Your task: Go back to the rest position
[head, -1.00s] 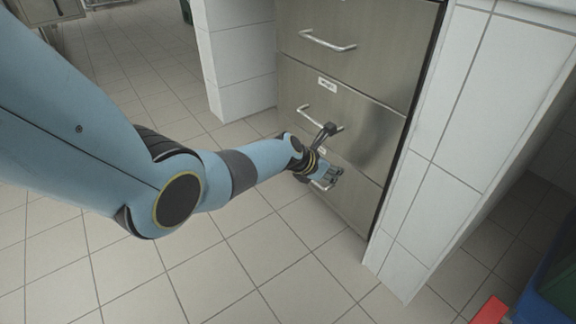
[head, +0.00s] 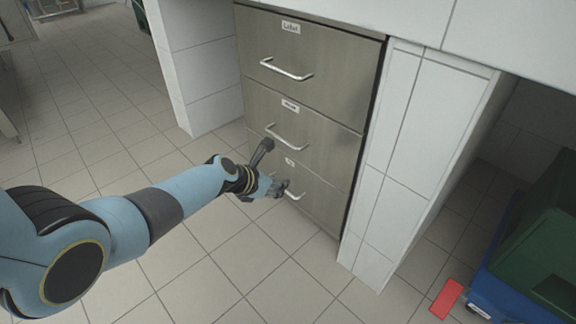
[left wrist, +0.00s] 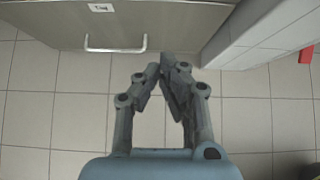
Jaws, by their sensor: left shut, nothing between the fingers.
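My left arm comes in from the left in the head view, and its gripper (head: 281,188) is in front of the lowest drawer (head: 318,205) of a metal cabinet. In the left wrist view the gripper's fingers (left wrist: 164,66) are tipped together, with nothing between them. The fingers are to the right of the drawer's handle (left wrist: 115,48) there and apart from it. In the head view the gripper and wrist partly hide the lowest drawer. All the drawers look closed. My right gripper is not in view.
A white tiled pillar (head: 395,170) stands right of the cabinet, and a tiled wall (head: 200,75) is on its left. A blue bin (head: 490,290) with a green bin (head: 545,245) and a red block (head: 447,298) are at lower right. The tiled floor in front is clear.

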